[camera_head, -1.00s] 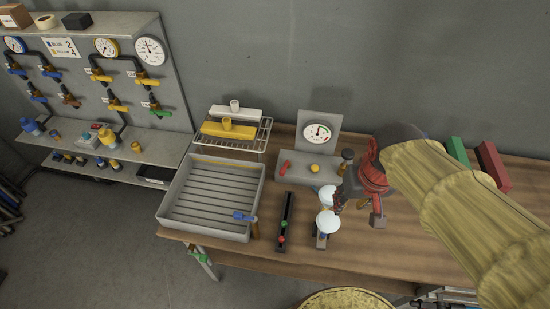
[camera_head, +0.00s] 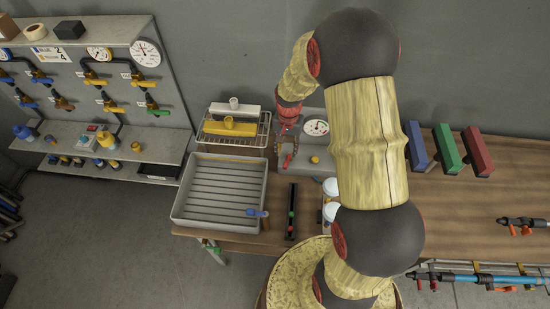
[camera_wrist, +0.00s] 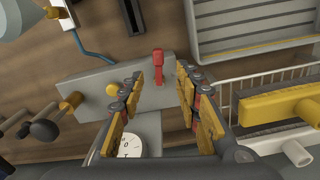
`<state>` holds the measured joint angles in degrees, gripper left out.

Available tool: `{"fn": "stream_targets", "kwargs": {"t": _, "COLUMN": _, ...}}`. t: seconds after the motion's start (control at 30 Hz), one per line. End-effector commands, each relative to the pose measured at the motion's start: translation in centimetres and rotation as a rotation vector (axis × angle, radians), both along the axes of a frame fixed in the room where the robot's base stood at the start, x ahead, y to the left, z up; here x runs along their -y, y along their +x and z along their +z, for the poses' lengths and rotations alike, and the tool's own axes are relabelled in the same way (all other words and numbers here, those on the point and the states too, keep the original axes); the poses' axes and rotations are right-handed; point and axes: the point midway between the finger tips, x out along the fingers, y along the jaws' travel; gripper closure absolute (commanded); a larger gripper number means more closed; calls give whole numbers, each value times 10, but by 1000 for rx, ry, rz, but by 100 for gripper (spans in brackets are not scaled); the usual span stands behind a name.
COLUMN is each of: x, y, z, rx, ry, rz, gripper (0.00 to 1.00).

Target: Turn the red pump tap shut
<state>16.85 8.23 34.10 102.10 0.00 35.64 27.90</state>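The red pump tap (camera_head: 288,160) is a small red lever on the left part of a grey pump box (camera_head: 316,163) at the back of the wooden bench. In the wrist view the red tap (camera_wrist: 158,66) stands between and just beyond my two spread fingers. My gripper (camera_head: 286,148) is open and empty above the left end of the box; its fingers (camera_wrist: 158,84) appear on either side of the tap. I cannot tell whether either finger touches it. A round white gauge (camera_head: 316,127) stands on the panel behind the box, and a yellow knob (camera_head: 315,160) sits right of the tap.
A grey ribbed tray (camera_head: 177,214) lies left, with a wire rack (camera_head: 262,140) holding a yellow bar behind it. Blue, green and red blocks (camera_head: 447,148) stand right of my arm. My arm hides part of the bench.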

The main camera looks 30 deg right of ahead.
Motion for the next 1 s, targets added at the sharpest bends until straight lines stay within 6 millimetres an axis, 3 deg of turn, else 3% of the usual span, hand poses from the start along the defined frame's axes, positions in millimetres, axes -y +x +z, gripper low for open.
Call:
{"fn": "stream_targets", "kwargs": {"t": 0.17, "x": 0, "y": -1, "z": -13, "rx": -2, "ry": 1, "rz": -18, "gripper": 67}}
{"fn": "stream_targets", "kwargs": {"t": 0.6, "x": 0, "y": -1, "z": -72, "rx": -1, "ry": 0, "rz": -16, "gripper": 67}}
{"fn": "stream_targets", "kwargs": {"t": 1.0, "x": 0, "y": 0, "z": -77, "rx": 1, "ry": 0, "rz": -15, "gripper": 68}}
